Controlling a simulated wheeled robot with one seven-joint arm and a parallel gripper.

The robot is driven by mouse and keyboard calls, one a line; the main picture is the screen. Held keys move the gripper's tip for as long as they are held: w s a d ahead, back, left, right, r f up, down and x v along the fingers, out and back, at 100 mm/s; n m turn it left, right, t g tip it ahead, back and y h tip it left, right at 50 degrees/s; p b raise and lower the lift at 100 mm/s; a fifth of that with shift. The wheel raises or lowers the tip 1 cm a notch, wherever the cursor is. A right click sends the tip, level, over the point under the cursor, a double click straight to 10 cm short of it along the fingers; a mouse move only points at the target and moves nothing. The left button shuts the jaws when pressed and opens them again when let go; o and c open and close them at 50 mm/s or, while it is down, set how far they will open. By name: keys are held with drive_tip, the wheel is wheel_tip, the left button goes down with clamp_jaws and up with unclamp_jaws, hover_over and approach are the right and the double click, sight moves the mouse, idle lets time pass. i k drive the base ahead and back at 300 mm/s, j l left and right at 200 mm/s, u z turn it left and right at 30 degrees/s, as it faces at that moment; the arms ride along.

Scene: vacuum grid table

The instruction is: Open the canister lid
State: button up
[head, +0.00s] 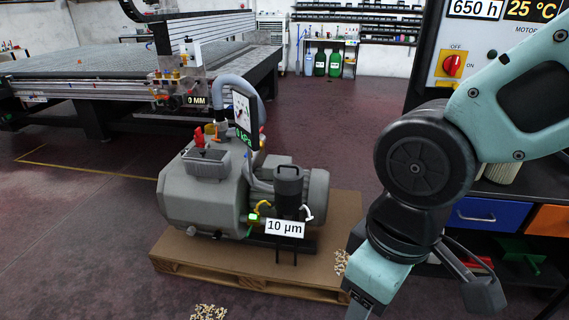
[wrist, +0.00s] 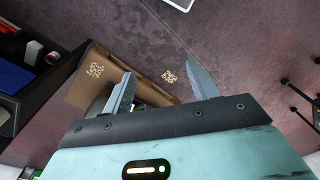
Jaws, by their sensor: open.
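The canister (head: 288,200) is a dark grey upright cylinder with a "10 µm" label on its front. It stands at the front of the grey vacuum pump (head: 200,200). Its lid (head: 289,171) is a wider round cap on top and looks seated. Two latches, a yellow one (head: 266,208) and a white one (head: 308,212), show at its sides. My gripper (wrist: 160,72) is open and empty in the wrist view, with its fingers wide apart. In the head view it hangs at the lower right, apart from the canister, its fingertips near the bottom edge. The wrist view does not clearly show the canister.
The pump stands on a wooden pallet (head: 230,262), which also shows in the wrist view (wrist: 80,95). A hose (head: 240,85) and a gauge panel (head: 242,122) rise above the pump. A workbench with drawers (head: 490,213) is at right. Small pellets (head: 208,312) lie on the floor.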

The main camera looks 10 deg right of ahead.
sight(288, 179)
drive_tip(key=i+j, duration=0.15)
drive_tip(key=i, duration=0.75)
drive_tip(key=i+j, duration=0.1)
drive_tip(key=i, duration=0.75)
